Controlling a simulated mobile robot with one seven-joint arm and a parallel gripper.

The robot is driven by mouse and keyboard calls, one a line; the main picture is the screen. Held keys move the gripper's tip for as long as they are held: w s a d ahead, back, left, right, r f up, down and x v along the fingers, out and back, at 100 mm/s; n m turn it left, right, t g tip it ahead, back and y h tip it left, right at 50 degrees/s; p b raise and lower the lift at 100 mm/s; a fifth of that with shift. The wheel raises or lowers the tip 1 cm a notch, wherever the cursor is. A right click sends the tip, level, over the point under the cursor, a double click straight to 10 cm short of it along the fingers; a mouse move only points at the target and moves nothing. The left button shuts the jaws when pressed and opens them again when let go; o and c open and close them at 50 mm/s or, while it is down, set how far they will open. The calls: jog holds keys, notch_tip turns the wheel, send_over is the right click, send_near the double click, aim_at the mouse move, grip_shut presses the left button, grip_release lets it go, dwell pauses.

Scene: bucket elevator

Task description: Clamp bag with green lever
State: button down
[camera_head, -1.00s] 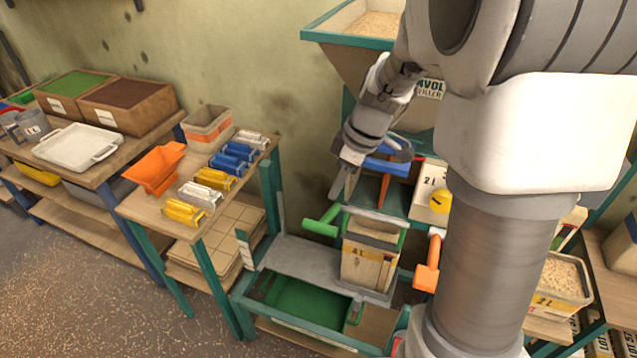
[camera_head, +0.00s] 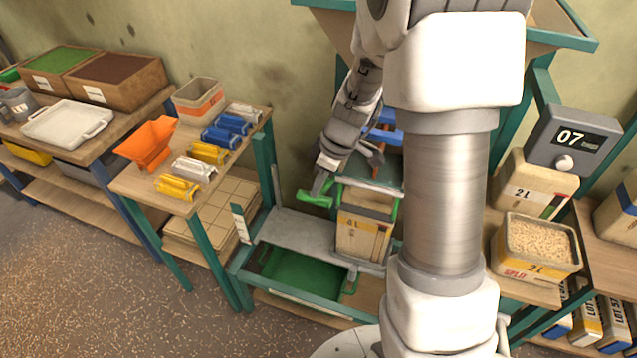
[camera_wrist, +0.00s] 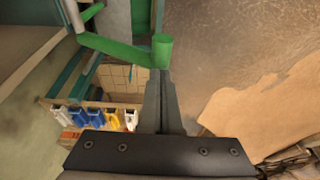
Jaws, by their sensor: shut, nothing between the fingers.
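The tan bag marked 4L (camera_head: 362,236) stands upright and open-topped on the grey shelf of the filling stand, with green clamp parts at its rim. The green lever (camera_head: 317,198) sticks out to the left of the bag's top. My gripper (camera_head: 323,183) is at this lever, pointing down, with its fingers together and nothing between them. In the wrist view the closed fingertips (camera_wrist: 162,72) meet the knobbed end of the green lever (camera_wrist: 161,50). I cannot tell whether they touch it. My arm hides the area right of the bag.
A green tray (camera_head: 300,275) is below the shelf. A side table at left holds an orange scoop (camera_head: 147,143) and several blue, yellow and white clips.

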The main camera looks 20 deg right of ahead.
jog(key=shift+f, duration=0.1)
jog(key=s+a+f+t+h+b, duration=0.1)
jog(key=s+a+f+t+b, duration=0.1)
jog(key=f+b, duration=0.8)
jog(key=s+b, duration=0.1)
jog(key=b, duration=0.5)
jog(key=shift+h+b, duration=0.4)
jog(key=shift+a, duration=0.1)
jog(key=shift+r, duration=0.15)
